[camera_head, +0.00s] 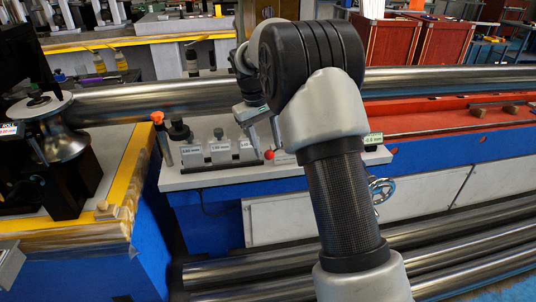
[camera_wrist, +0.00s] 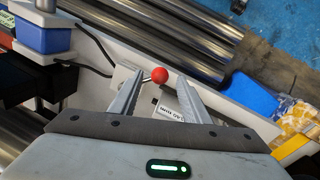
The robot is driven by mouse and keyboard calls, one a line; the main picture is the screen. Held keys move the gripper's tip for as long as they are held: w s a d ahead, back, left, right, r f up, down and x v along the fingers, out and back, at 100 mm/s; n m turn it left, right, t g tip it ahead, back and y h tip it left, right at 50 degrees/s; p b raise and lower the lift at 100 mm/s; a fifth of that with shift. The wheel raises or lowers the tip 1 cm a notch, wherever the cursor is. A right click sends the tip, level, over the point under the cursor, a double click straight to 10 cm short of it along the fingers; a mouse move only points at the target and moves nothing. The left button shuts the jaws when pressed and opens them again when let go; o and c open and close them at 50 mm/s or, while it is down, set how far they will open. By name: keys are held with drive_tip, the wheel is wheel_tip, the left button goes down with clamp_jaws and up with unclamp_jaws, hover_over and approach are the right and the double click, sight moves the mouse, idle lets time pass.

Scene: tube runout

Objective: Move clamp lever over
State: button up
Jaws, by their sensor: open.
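A red ball knob (camera_wrist: 159,75) on a short metal rod looks like the clamp lever. In the wrist view it shows between the tips of my gripper (camera_wrist: 160,80), which is open with a finger on either side. Whether a finger touches the knob I cannot tell. In the head view the red knob (camera_head: 269,155) stands over the pale grey shelf (camera_head: 200,181), just below my gripper (camera_head: 262,135). My arm hides part of the shelf and the lever's base. A white label (camera_wrist: 168,113) lies close to the knob, partly behind the right finger.
A long steel tube (camera_head: 150,98) runs behind the shelf. Grey labelled blocks (camera_head: 221,152) and an orange-topped handle (camera_head: 158,125) stand left of the knob. More tubes (camera_head: 240,270) lie below, and a handwheel (camera_head: 381,189) is at the shelf's front right.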

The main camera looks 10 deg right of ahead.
drive_tip(key=shift+w+d+f, duration=0.1)
drive_tip(key=shift+d+f, duration=0.1)
drive_tip(key=shift+f, duration=1.05)
drive_tip(key=shift+a, duration=0.1)
clamp_jaws()
